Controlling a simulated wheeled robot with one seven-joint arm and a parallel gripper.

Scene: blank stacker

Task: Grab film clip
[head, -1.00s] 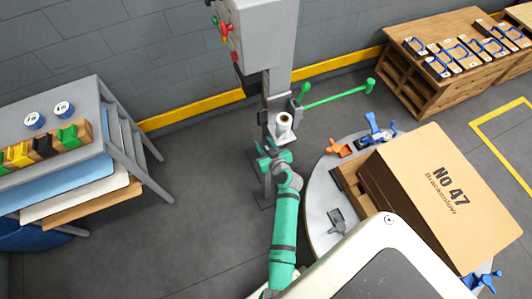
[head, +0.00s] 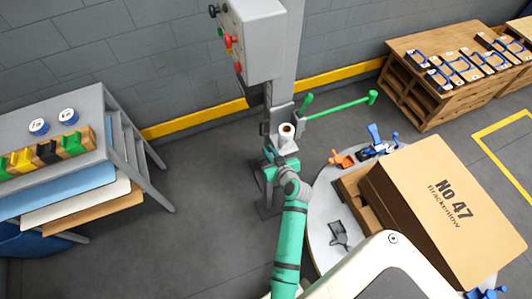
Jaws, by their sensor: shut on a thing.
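My green arm reaches up to the grey stand in the middle of the head view. My gripper (head: 277,156) is at the stand, just below a white film roll (head: 287,132). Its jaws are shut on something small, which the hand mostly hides. It sits where a film clip under the roll would be, but I cannot make out its shape.
A round table (head: 322,210) at the right bears a large carton (head: 450,200), an orange clamp (head: 342,159) and blue clamps (head: 376,142). A green lever (head: 340,105) sticks out right of the stand. A grey rack (head: 100,150) with coloured clips (head: 46,152) stands left. Floor between is clear.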

